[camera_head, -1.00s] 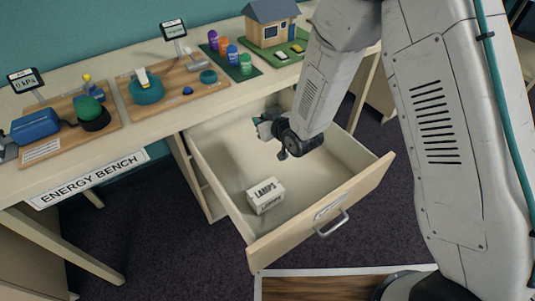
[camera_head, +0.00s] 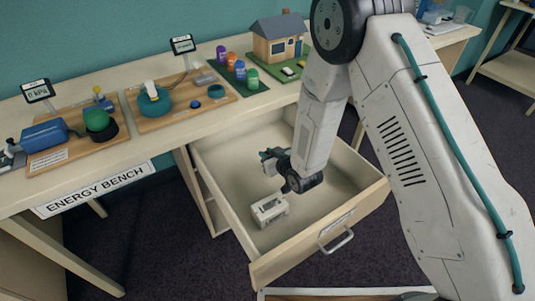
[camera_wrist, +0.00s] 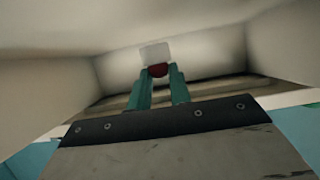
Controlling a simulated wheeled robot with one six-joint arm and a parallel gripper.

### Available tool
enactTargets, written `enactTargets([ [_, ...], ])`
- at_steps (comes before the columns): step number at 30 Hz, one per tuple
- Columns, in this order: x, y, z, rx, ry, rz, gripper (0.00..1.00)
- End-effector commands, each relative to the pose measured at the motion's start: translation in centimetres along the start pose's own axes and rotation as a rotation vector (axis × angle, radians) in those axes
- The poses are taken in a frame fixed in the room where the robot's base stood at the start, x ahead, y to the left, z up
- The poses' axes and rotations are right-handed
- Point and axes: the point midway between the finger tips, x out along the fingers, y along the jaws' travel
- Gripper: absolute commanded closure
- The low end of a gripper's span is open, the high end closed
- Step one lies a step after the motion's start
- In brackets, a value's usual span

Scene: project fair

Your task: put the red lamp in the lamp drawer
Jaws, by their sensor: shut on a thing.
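The red lamp (camera_wrist: 158,70) shows in the wrist view as a small dark red rounded piece between the tips of the teal fingers. A pale, whitish block (camera_wrist: 155,52) lies just beyond it; I cannot tell whether it belongs to the lamp. My gripper (camera_head: 265,156) is shut on the lamp, inside the outline of the open drawer (camera_head: 350,213) in the head view. I cannot tell its height above the drawer floor. The lamp is not visible in the head view. A small white box (camera_head: 270,209) lies on the drawer floor, near its front left.
The bench top (camera_head: 130,150) above the drawer holds a blue pump board (camera_head: 45,133), a teal device (camera_head: 155,103), several coloured canisters (camera_head: 239,69) and a model house (camera_head: 277,38). The drawer's walls surround the gripper. Much of its floor is bare.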

Motion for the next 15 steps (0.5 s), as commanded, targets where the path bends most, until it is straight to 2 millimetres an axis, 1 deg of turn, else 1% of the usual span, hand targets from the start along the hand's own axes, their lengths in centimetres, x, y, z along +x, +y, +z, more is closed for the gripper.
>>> enactTargets([
  [9,0.4,-0.01,0.93,0.0,0.0,0.0,1.0],
  [12,0.41,-0.01,0.92,0.0,0.001,0.0,1.0],
  [13,0.4,-0.01,0.92,0.0,0.001,0.0,0.75],
  [15,0.4,-0.01,0.92,0.0,0.0,0.0,0.59],
])
